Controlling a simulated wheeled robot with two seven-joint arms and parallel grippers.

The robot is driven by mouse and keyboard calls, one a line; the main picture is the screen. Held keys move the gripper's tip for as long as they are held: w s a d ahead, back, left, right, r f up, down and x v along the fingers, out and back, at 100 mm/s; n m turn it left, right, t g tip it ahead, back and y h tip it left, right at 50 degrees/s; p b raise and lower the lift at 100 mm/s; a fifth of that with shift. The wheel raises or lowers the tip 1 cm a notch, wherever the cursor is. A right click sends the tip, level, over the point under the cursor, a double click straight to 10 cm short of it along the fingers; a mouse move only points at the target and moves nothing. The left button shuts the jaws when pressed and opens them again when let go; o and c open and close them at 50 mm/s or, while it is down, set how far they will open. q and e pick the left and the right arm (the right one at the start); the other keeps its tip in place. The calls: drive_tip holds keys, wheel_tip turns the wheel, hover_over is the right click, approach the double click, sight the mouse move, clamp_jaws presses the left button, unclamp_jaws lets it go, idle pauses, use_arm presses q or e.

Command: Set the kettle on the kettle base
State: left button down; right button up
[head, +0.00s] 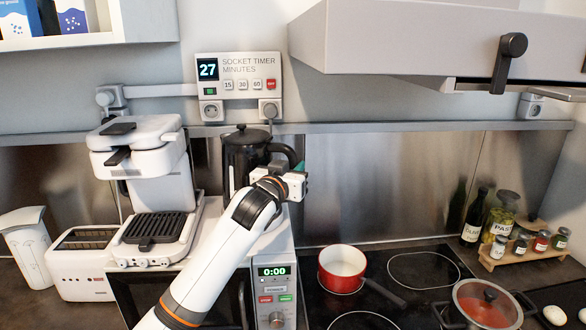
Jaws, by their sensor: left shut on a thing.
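The black kettle (236,158) with a dark lid is upright above the white microwave, in front of the steel back wall. My left gripper (293,182) is at the kettle's right side and is shut on its handle (281,150). My left arm covers the lower right part of the kettle. The kettle base cannot be made out clearly, as my arm hides much of the area under the kettle. I cannot tell whether the kettle touches anything below. My right gripper is out of view.
A white contact grill (150,232) stands close on the left, beside a toaster (80,262). The microwave panel (274,290) is below. A red pot (342,268) stands on the hob to the right. A socket timer (240,85) is behind.

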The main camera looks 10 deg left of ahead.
use_arm(q)
drive_tip(key=shift+f, duration=0.3)
drive_tip(key=c, duration=1.6)
unclamp_jaws()
drive_tip(key=shift+s, duration=0.1)
drive_tip(key=shift+f, duration=0.3)
drive_tip(key=shift+s+a+r+p, duration=0.1)
drive_tip(key=shift+s+a+p, duration=0.3)
drive_tip(key=shift+s, duration=1.4)
drive_tip(key=shift+s+a+p, duration=0.3)
drive_tip(key=shift+s+p, duration=0.15)
drive_tip(key=shift+s, duration=1.4)
drive_tip(key=shift+s+a+r+p, duration=0.1)
drive_tip(key=shift+s+a+p, duration=0.3)
drive_tip(key=shift+s, duration=1.4)
drive_tip(key=shift+f, duration=0.1)
